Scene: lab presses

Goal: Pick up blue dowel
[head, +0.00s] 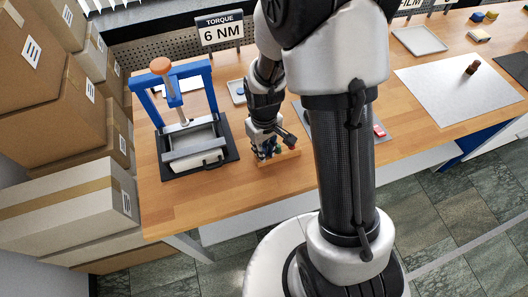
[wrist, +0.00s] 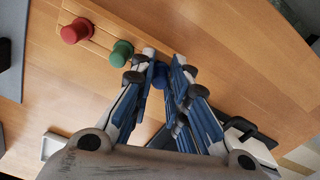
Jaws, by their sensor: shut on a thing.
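The blue dowel (wrist: 160,76) shows between my fingertips in the wrist view, partly hidden by the fingers. My gripper (wrist: 163,78) is shut on it. In the head view my gripper (head: 264,154) is low over the wooden rack (head: 290,158), with its fingers pointing down. In the wrist view the dowel sits in line with the other dowels at the rack (wrist: 96,44). I cannot tell whether it is raised clear of its place.
A green dowel (wrist: 121,53) stands close beside my fingers, with a red dowel (wrist: 76,31) farther left. A blue-framed press (head: 157,105) stands left of my gripper. Stacked cardboard boxes (head: 50,80) flank the table. The table front (head: 205,205) is clear.

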